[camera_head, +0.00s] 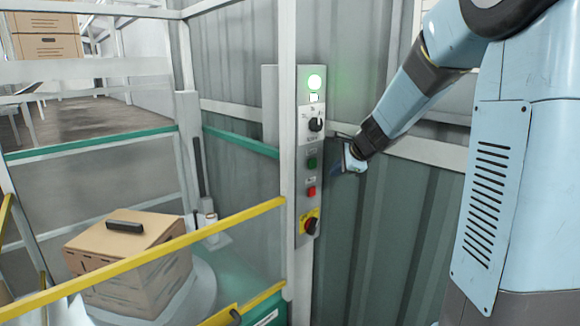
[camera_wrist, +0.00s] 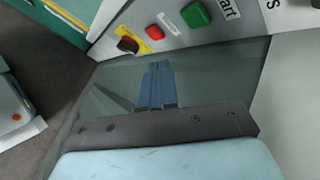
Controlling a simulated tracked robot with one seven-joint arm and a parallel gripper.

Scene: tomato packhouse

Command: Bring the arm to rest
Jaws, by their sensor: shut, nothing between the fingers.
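My gripper (camera_head: 338,171) is at the end of my blue arm, just to the right of a control panel (camera_head: 311,140) on a white post. The fingers are shut together and empty. In the wrist view the shut blue fingers (camera_wrist: 157,84) point toward the panel's lower part, with a gap to it. The panel carries a lit green lamp (camera_head: 314,82), a black selector knob (camera_head: 316,125), a green button (camera_head: 312,162), a red button (camera_head: 311,190) and a dark red-and-black rotary switch on yellow (camera_head: 310,226).
A cardboard box (camera_head: 130,262) sits on a round grey base inside. A corrugated grey wall (camera_head: 390,220) stands behind my arm.

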